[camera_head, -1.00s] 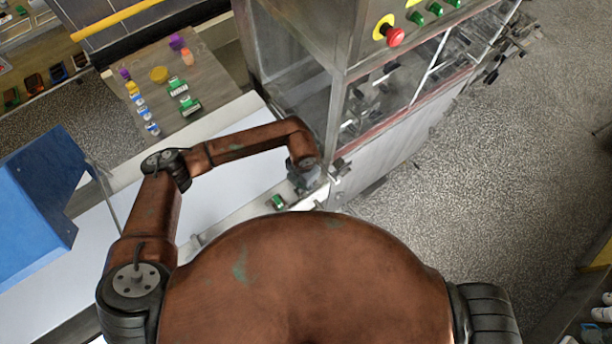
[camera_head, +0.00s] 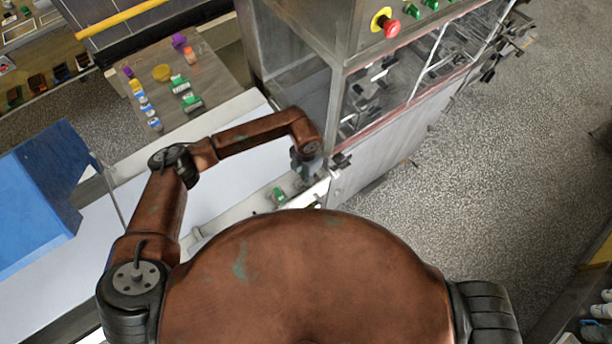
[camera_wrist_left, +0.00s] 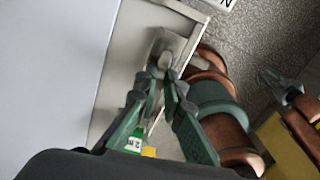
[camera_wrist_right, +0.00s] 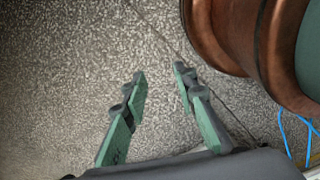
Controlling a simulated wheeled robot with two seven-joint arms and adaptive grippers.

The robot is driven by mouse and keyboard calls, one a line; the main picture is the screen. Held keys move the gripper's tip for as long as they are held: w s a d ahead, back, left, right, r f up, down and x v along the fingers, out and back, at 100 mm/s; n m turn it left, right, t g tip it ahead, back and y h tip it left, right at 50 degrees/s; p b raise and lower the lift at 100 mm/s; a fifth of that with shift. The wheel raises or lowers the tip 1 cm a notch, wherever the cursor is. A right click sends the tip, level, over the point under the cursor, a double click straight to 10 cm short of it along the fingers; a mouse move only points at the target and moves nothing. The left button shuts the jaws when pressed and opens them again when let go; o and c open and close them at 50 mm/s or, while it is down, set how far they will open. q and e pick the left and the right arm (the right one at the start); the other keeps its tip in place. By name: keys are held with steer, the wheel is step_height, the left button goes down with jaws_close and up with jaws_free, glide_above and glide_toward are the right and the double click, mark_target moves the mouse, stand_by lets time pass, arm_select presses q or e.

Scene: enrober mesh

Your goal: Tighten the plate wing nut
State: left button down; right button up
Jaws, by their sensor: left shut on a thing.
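In the left wrist view, my left gripper (camera_wrist_left: 166,80) has its green fingers closed together at the tips on a small light-grey piece, which looks like the plate wing nut (camera_wrist_left: 165,60). The nut sits against a grey metal plate (camera_wrist_left: 176,45) at the edge of the conveyor frame. In the head view my left gripper (camera_head: 307,168) reaches down beside the machine's near corner; the wing nut is hidden there. In the right wrist view my right gripper (camera_wrist_right: 159,77) is open and empty above the speckled floor.
The glass-sided machine (camera_head: 345,150) stands just right of my left gripper. A green-topped item (camera_head: 279,195) is on the conveyor frame. The white belt (camera_head: 225,185) is clear. A blue housing (camera_head: 38,195) is at left. A board (camera_head: 205,75) holds several small coloured items.

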arm_select(q)
steer(key=shift+f, duration=0.15)
steer(key=shift+d, duration=0.1)
steer(key=m+b, duration=0.1)
steer(key=b, duration=0.2)
steer(key=shift+f, duration=0.25)
steer(key=shift+b, duration=0.35)
steer(key=shift+r, duration=0.15)
steer(key=shift+r+m, duration=0.1)
steer(key=shift+m, duration=0.2)
steer(key=c, duration=2.3)
jaws_free()
steer(key=shift+o, duration=1.3)
steer(key=shift+w+r, duration=0.1)
steer(key=shift+r, duration=0.05)
step_height(320, 180, up, 12)
arm_select(e)
steer(key=f, duration=0.1)
steer(key=w+f, duration=0.2)
steer(key=shift+d+f, duration=0.15)
steer(key=shift+f, duration=0.25)
